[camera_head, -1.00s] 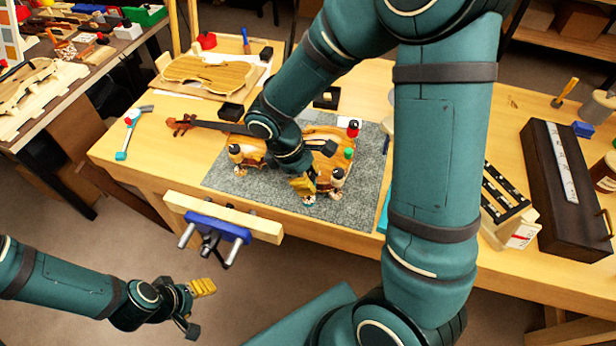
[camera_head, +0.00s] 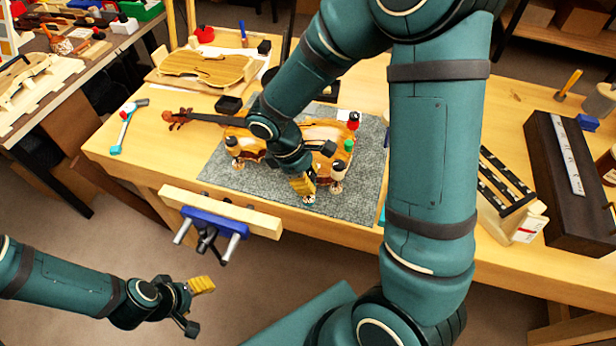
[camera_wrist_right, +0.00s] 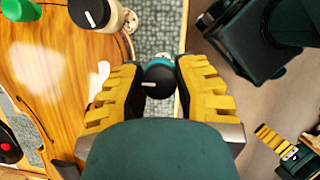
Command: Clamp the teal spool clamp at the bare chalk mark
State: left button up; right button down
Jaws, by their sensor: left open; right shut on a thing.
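The teal spool clamp (camera_wrist_right: 160,62) shows in the right wrist view with its black knob between the yellow fingers of my right gripper (camera_wrist_right: 155,88). In the head view my right gripper (camera_head: 304,190) is shut on it at the near edge of the violin body (camera_head: 320,128). The clamp stands beside the violin's edge; whether it touches the rim I cannot tell. A pale streak (camera_wrist_right: 98,78) shows on the violin top in the wrist view; I cannot tell if it is chalk or glare. My left gripper (camera_head: 204,308) is open and empty, below the bench.
Other clamps stand around the violin: a cream one (camera_wrist_right: 112,16) close by, a green-knobbed one (camera_head: 348,147) and a red-knobbed one (camera_head: 353,120). The violin lies on a grey mat (camera_head: 355,205). A blue-and-wood vise (camera_head: 218,218) juts from the bench front.

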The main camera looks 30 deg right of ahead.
jog(key=shift+w+d+p, duration=0.4)
jog(key=shift+w+d, duration=0.7)
jog(key=shift+d, duration=0.15)
dwell(0.9)
dwell(1.6)
jog(key=c, duration=0.8)
grip_release()
jog(key=shift+o, duration=0.2)
jog(key=v, duration=1.2)
